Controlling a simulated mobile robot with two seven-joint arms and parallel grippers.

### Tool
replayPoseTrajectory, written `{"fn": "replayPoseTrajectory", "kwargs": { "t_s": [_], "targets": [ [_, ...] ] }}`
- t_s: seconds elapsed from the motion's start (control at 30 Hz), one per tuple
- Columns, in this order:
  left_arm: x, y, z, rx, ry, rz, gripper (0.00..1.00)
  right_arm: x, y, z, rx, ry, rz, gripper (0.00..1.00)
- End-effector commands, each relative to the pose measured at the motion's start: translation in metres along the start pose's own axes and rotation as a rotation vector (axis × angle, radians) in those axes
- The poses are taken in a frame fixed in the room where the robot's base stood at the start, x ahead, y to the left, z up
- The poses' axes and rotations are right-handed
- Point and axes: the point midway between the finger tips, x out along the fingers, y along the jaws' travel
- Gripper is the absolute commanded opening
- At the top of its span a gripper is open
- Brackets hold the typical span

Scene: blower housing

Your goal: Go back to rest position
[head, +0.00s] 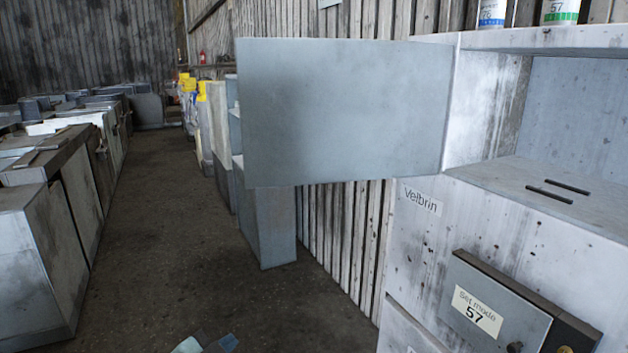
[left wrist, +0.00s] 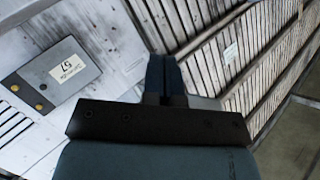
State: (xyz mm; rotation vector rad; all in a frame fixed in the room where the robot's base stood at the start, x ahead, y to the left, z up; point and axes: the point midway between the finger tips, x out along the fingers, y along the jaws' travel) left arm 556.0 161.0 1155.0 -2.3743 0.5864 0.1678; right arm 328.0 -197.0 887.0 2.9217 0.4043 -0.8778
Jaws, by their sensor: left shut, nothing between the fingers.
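My left gripper shows in the left wrist view (left wrist: 165,75). Its two dark fingers are together and empty, pointing up the picture toward the plank wall, with the housing panel to the left. In the head view only small bluish pieces show at the bottom edge, too cut off to tell clearly. The blower housing (head: 410,235), a grey-white cabinet labelled Velbrin, stands at the right of the head view. A large grey door panel (head: 345,110) stands swung out from it. My right gripper is in neither view.
A control box (head: 495,310) marked "Set mode 57" is on the housing front; it also shows in the left wrist view (left wrist: 60,75). Canisters (head: 560,12) stand on top of the housing. Grey cabinets (head: 40,250) line the left. The floor aisle (head: 170,210) between is clear.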

Motion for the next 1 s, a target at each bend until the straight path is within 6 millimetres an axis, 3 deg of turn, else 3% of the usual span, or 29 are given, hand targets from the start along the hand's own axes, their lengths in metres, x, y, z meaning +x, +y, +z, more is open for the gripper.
{"fn": "replayPoseTrajectory", "kwargs": {
  "t_s": [0.03,0.17,0.3,0.5,0.7,0.9,0.93,1.0],
  "targets": [
    [-0.004,0.025,0.025,-0.075,-0.027,0.018,0.00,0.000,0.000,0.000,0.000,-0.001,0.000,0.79],
    [-0.022,0.079,0.080,-0.257,-0.087,0.036,0.00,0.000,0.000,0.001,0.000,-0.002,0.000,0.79],
    [-0.056,0.140,0.137,-0.442,-0.170,0.038,0.00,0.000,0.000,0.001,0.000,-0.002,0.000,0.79],
    [-0.113,0.208,0.197,-0.636,-0.279,0.018,0.00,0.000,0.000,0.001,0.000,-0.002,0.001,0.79],
    [-0.143,0.236,0.220,-0.711,-0.330,0.001,0.00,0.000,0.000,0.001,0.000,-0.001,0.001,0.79],
    [-0.145,0.237,0.221,-0.715,-0.332,-0.001,0.00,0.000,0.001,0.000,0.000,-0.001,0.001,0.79],
    [-0.144,0.237,0.221,-0.715,-0.332,-0.001,0.00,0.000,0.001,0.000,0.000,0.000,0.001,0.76],
    [-0.144,0.237,0.221,-0.715,-0.332,0.000,0.00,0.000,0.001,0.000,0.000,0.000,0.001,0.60]
  ]
}}
